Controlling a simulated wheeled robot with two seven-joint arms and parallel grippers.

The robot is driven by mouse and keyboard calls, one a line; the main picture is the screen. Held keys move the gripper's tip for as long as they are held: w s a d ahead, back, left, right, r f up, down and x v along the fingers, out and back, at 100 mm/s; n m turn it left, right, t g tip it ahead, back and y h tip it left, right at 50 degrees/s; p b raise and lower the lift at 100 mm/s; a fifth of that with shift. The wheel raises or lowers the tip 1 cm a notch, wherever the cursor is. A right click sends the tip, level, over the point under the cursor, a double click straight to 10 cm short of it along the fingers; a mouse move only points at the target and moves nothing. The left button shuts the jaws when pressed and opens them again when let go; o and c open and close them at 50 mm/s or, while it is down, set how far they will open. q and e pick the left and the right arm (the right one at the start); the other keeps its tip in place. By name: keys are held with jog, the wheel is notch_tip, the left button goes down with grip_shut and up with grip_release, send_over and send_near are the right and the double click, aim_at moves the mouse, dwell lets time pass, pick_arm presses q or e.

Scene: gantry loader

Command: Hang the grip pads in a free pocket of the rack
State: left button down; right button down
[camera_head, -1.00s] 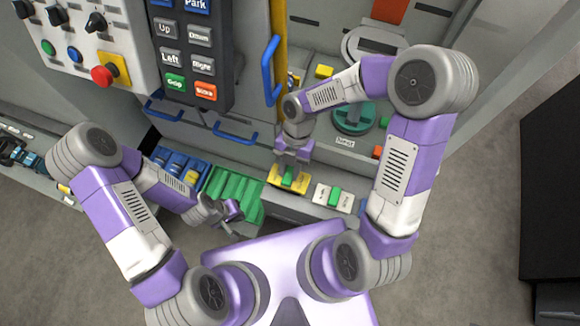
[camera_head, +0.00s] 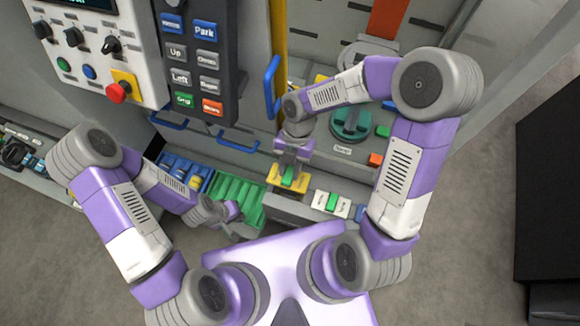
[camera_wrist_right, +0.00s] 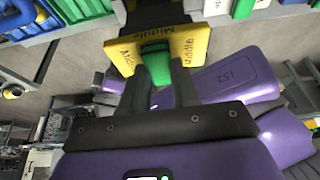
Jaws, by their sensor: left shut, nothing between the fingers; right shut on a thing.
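My right gripper (camera_head: 290,165) is shut on the green handle (camera_wrist_right: 156,62) of a yellow plate (camera_wrist_right: 185,46) marked "Middle", which looks like the grip pads. In the head view the yellow plate (camera_head: 280,181) is over the front edge of the machine's counter. I cannot tell whether it touches anything. A green slotted rack (camera_head: 237,193) is left of it, with several slots that look empty. A white plate with a green handle (camera_head: 331,202) is to its right. My left gripper (camera_head: 233,211) is shut and empty, just in front of the green rack.
A blue rack (camera_head: 187,172) with several blue things and a yellow one is left of the green rack. A button pendant (camera_head: 195,60), a blue handle (camera_head: 270,87) and a teal round knob (camera_head: 350,124) are behind my arms.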

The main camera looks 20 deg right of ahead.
notch_tip(320, 180, up, 9)
jog(key=p, duration=0.7)
dwell(0.6)
jog(key=shift+f, duration=0.2)
jog(key=shift+f+b, duration=0.35)
jog(key=shift+f, duration=0.15)
jog(key=shift+f, duration=0.25)
dwell(0.4)
jog(key=shift+f+b, duration=3.05)
jog(key=shift+f, duration=0.7)
jog(key=shift+f, duration=0.25)
jog(key=shift+f+b, duration=2.05)
jog(key=shift+f, duration=0.45)
jog(key=shift+r, duration=0.1)
